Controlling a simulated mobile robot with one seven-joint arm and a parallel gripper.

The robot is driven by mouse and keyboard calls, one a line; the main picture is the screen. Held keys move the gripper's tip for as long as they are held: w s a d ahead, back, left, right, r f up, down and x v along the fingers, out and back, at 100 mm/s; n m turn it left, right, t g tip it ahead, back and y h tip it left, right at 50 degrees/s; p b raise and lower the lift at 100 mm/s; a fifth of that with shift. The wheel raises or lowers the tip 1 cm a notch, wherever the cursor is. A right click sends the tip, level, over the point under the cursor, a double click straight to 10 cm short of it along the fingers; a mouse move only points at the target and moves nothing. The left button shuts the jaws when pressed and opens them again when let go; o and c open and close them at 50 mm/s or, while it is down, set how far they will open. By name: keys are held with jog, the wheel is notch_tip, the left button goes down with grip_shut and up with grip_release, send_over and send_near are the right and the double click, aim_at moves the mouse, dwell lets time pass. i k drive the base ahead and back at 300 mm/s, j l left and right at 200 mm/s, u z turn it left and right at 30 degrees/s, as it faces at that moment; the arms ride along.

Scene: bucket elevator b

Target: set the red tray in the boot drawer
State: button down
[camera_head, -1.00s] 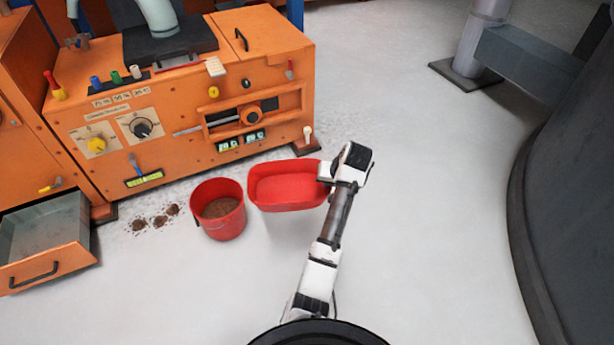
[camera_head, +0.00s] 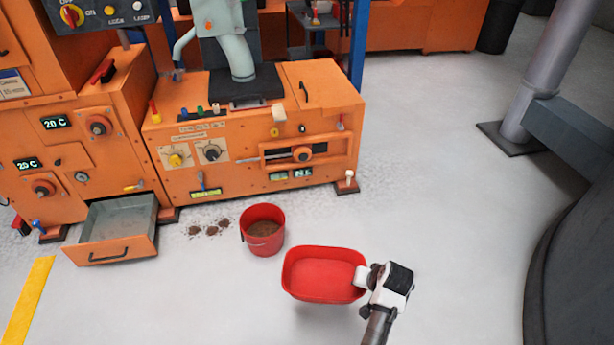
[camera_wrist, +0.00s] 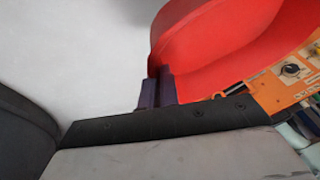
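The red tray (camera_head: 325,275) is held level above the floor, to the right of a red bucket, and looks empty. My gripper (camera_head: 365,277) is at the tray's right end. In the wrist view my gripper's dark fingers (camera_wrist: 157,90) are close together on the rim of the red tray (camera_wrist: 225,40). The boot drawer (camera_head: 118,230) is an open grey drawer with an orange front, pulled out low on the orange machine at the left. Its inside looks empty. The tray is well to the right of the drawer.
The red bucket (camera_head: 262,230) with brown material stands on the floor between tray and drawer. Brown spilled heaps (camera_head: 210,229) lie beside it. A grey pillar (camera_head: 545,70) and a dark curved body (camera_head: 580,270) stand at the right. The floor in front is clear.

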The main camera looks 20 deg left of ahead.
aim_at(123, 228)
jog(key=j, duration=4.25)
jog(key=i+j, duration=0.25)
jog(key=i+j+z, duration=0.1)
jog(key=i+j, duration=0.15)
jog(key=j, duration=0.15)
jog(key=i, duration=0.15)
